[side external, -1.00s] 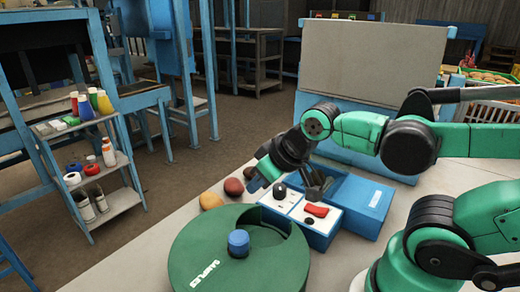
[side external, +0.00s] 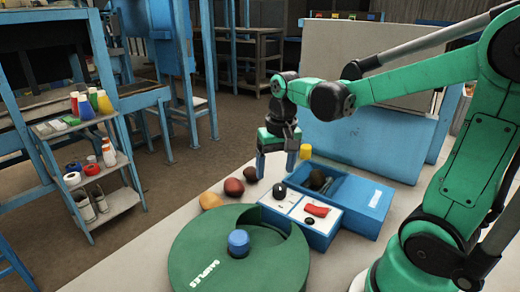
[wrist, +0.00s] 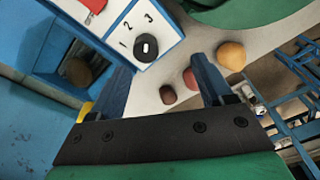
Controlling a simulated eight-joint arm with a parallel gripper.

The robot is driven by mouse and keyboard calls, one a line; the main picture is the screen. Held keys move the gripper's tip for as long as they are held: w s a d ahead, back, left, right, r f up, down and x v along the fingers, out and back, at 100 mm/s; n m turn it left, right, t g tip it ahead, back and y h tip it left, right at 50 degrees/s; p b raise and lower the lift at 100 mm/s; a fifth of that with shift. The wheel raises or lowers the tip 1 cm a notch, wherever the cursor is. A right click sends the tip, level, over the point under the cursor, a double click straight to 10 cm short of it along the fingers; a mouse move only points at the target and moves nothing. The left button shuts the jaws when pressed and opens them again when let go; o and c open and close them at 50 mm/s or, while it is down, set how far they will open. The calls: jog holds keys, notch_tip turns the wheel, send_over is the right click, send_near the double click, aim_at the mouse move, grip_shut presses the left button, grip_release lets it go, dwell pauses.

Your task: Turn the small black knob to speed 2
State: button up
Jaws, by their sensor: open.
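The small black knob (side external: 279,191) sits on the white top of a blue control box (side external: 318,236). In the wrist view the knob (wrist: 145,47) shows a short white mark, with the printed numbers 1, 2 and 3 beside it. I cannot tell surely which number the mark points to. My gripper (side external: 276,165) points down, open and empty, above and behind the knob in the side view. In the wrist view the knob lies just beyond the fingertips of my gripper (wrist: 160,70), nearer the left finger, and nothing touches it.
A red switch (side external: 317,210) and a small black button (side external: 310,221) share the panel. A blue open bin (side external: 366,196) holds a brown lump. Brown, red and orange sacks (side external: 233,187) lie left of the box. A green drum (side external: 230,270) with a blue knob stands in front.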

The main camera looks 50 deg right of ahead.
aim_at(279, 186)
jog(key=shift+w+d+f+m+g, duration=0.1)
jog(key=shift+d+f+m+g, duration=0.2)
jog(key=shift+d, duration=0.2)
jog(key=shift+d+f+m+g, duration=0.2)
jog(key=shift+d+m, duration=0.1)
jog(key=shift+d, duration=0.15)
jog(key=shift+d+f, duration=0.1)
jog(key=shift+f, duration=2.75)
grip_shut()
